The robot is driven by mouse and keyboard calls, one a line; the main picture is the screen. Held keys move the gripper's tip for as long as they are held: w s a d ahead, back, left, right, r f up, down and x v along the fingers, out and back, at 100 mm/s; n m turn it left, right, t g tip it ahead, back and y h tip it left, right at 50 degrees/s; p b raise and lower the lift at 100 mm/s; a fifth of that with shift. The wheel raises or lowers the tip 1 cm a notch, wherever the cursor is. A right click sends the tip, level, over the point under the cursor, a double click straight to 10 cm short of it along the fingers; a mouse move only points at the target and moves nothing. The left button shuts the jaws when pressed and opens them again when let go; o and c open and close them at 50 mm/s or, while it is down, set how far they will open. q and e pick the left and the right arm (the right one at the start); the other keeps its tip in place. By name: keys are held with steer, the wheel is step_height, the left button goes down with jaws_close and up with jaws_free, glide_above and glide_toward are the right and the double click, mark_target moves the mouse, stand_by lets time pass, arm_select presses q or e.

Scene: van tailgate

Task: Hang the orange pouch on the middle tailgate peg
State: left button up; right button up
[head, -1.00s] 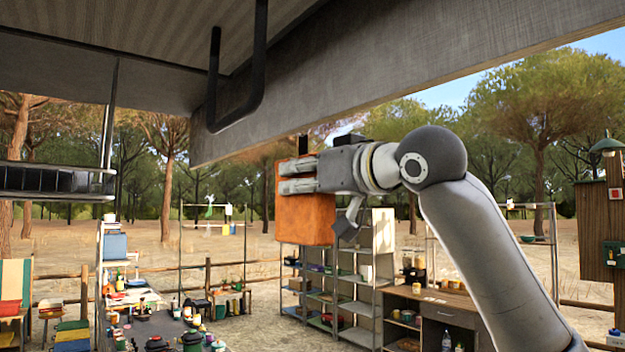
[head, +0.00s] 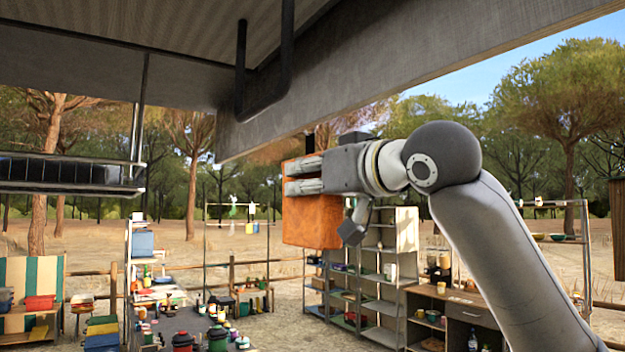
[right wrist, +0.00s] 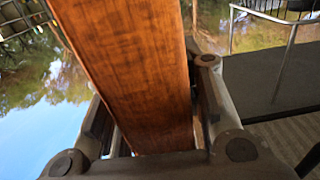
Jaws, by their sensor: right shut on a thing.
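The orange pouch (head: 312,222) is in the air below the raised tailgate's lower edge (head: 350,105) in the head view. My right gripper (head: 305,177) is shut on it from the right, with its fingers across the upper part. In the right wrist view the pouch (right wrist: 130,70) fills the middle between the gripper's fingers (right wrist: 150,110). A short dark piece (head: 309,142) stands between the pouch top and the tailgate edge. I cannot tell whether it is a peg or part of the pouch. No tailgate peg shows clearly. My left gripper is out of view.
A dark bent bar (head: 263,75) hangs under the tailgate at upper left. A black rack (head: 70,172) is at the left. Shelves (head: 375,285), a wooden cabinet (head: 455,315) and a cluttered table (head: 190,325) stand further back. Open air surrounds the pouch's left side.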

stand_by(0.4)
steer(key=o, duration=1.2)
steer(key=shift+c, duration=0.2)
steer(key=v, duration=1.2)
